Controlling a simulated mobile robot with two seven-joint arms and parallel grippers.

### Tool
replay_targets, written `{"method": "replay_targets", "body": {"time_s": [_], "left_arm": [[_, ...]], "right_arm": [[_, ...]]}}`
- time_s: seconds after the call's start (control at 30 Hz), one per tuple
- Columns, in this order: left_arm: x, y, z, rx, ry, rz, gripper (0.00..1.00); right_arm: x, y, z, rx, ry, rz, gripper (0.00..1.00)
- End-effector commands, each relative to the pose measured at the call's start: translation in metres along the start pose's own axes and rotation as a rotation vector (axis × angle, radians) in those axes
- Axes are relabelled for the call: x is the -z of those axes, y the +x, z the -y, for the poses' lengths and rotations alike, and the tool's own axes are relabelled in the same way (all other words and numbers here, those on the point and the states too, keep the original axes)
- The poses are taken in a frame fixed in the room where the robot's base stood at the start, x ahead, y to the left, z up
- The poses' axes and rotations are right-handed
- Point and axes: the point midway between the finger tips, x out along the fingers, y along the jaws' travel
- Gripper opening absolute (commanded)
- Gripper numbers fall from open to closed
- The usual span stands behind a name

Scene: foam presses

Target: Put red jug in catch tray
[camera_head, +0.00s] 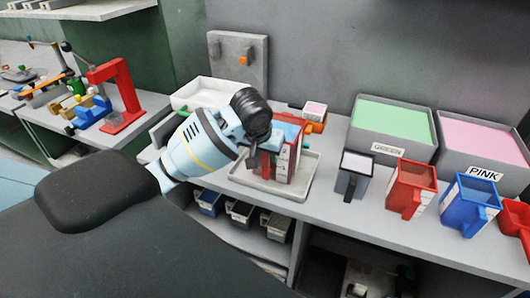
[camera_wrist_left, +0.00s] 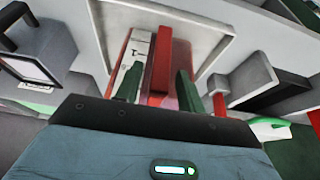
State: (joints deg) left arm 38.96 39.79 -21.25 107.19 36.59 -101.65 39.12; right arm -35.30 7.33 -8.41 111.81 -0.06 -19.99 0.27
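A red jug (camera_head: 287,160) with a white label stands in the pale, shallow catch tray (camera_head: 308,172). The jug also shows in the left wrist view (camera_wrist_left: 181,62), within the tray's rim (camera_wrist_left: 216,52). My left gripper (camera_head: 258,158) is at the jug's near left side. In the left wrist view, the fingers of my left gripper (camera_wrist_left: 158,88) stand apart on either side of the red handle (camera_wrist_left: 161,62), with gaps showing beside it. Part of the jug is hidden behind my gripper in the head view. My right gripper is not in view.
To the right on the bench stand a grey jug (camera_head: 354,176), another red jug (camera_head: 411,189) and a blue jug (camera_head: 469,205). Behind them are a green bin (camera_head: 392,122) and a pink bin (camera_head: 481,139). A white tray (camera_head: 201,94) and a red press (camera_head: 117,95) are to the left.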

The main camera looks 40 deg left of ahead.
Motion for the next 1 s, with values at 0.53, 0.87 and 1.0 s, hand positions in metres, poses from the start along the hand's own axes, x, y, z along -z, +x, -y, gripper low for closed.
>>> {"method": "replay_targets", "body": {"time_s": [0.53,0.87,1.0], "left_arm": [[0.002,-0.025,0.000,-0.001,0.000,-0.004,0.41],[0.003,-0.094,0.001,0.002,0.002,-0.008,0.41],[0.003,-0.111,0.001,0.003,0.002,-0.006,0.41]], "right_arm": [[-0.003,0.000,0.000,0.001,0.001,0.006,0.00],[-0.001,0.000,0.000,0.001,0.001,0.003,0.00],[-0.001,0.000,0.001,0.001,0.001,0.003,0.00]]}}
